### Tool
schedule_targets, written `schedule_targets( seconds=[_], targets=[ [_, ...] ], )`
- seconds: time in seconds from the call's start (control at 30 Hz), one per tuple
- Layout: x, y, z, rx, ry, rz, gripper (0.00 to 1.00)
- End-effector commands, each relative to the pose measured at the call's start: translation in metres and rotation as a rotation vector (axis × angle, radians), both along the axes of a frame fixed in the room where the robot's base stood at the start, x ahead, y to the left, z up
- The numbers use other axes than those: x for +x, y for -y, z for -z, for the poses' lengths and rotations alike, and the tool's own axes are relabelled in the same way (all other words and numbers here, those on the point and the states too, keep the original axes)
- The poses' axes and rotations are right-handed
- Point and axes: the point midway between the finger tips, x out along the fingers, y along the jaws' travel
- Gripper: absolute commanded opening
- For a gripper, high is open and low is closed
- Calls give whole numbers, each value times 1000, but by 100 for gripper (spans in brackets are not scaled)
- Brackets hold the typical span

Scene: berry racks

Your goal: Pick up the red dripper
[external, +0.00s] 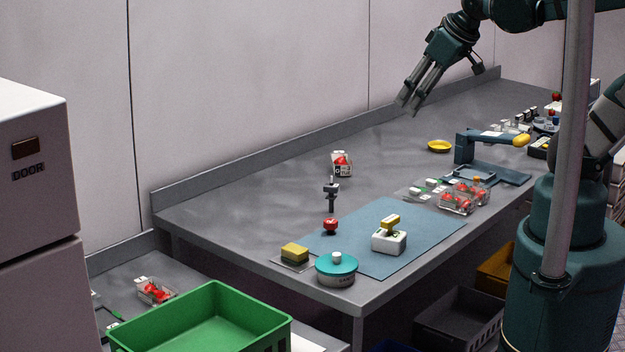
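A small red object (330,226), the only loose plain red thing near the front and possibly the dripper, sits near the left edge of the blue mat (425,239). It is small here and its exact shape is hard to make out. My gripper (407,105) hangs in the air above the back of the counter, pointing down and to the left. Its two fingers are apart with nothing between them. It is well above and to the right of the red object and touches nothing.
A dark upright tool (331,196) stands just behind the red object. A teal-lidded round tin (337,267), a yellow sponge (294,253) and a white box (389,241) are nearby. Clear berry boxes (464,198) lie to the right. The counter's left part is bare.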

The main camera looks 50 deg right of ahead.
Motion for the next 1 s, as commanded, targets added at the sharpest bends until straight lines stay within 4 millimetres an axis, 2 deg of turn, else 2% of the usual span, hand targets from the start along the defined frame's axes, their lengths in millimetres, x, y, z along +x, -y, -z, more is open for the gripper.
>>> schedule_targets(
  seconds=[0.57, 1.0],
  targets=[
    [45, -32, 30, -169, -135, -362, 36],
    [77, -60, 63, -277, -226, -653, 36]
  ],
)
